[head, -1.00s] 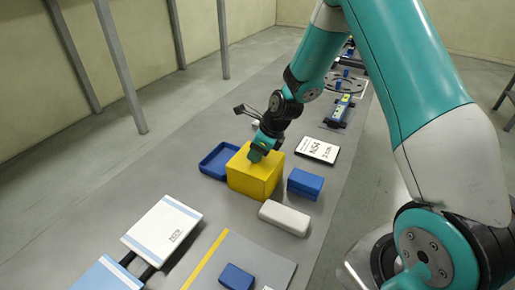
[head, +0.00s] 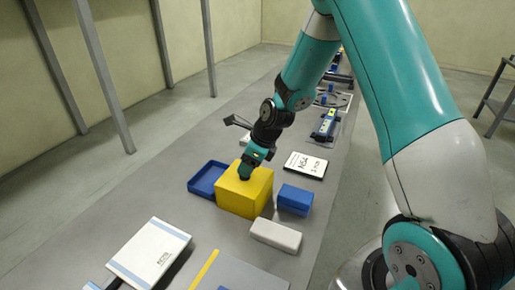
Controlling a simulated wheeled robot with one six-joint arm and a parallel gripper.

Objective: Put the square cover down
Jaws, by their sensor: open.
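The yellow box-shaped block (head: 250,198), which I take to be the square cover, stands upright on the grey table (head: 130,190). My gripper (head: 243,176) is at its top face, coming down from the upper right, and is open. The fingertips look very near or at the yellow top; I cannot tell whether they touch it. Anything under or inside the yellow block is hidden.
A shallow blue tray (head: 205,180) is close on the left. A blue box (head: 295,199) and a white block (head: 276,236) are close on the right and front. A marked white card (head: 306,164) lies behind. A white panel (head: 150,252) lies front left.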

